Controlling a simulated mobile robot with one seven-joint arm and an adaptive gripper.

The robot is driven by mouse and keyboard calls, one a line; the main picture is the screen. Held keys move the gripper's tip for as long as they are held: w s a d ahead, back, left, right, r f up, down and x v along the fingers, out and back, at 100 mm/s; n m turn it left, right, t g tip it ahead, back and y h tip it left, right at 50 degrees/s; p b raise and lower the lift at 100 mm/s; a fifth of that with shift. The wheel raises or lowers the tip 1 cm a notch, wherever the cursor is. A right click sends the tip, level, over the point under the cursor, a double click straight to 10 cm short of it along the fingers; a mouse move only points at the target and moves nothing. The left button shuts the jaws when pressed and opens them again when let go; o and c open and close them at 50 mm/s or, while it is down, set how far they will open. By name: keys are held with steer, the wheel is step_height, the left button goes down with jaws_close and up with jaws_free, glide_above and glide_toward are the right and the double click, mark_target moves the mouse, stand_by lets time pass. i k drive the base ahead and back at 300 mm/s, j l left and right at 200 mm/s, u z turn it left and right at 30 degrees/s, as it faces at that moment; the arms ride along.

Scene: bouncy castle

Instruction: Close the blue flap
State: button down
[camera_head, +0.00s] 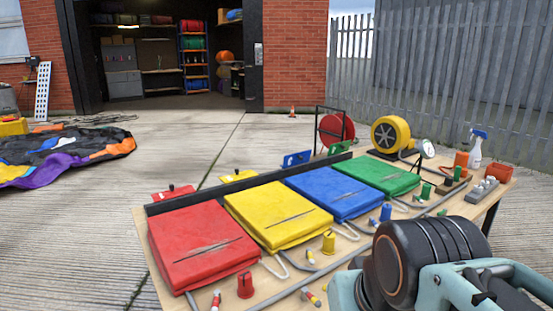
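A blue padded panel (335,192) with a slit across its top lies on the table, between the yellow and green panels. Behind the dark bar, a small blue plate (297,159) with a dark knob stands tilted up in line with the blue panel. I cannot tell which of these two is the flap. Dark and pale teal parts of my arm fill the lower right, in front of the table. No fingertips of my gripper can be made out.
The wooden table (148,251) also holds red (195,240), yellow (275,208) and green (376,175) panels. Along its front are small coloured fittings and hoses. A yellow blower (391,134) and spray bottle (475,149) stand at the back right.

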mark_target(295, 159)
steer(key=i+l+u, duration=0.3)
steer(key=l, duration=0.35)
steer(key=i+l+u, duration=0.15)
steer(key=l, duration=0.2)
steer(key=i+l+u, duration=0.15)
steer(key=l, duration=0.2)
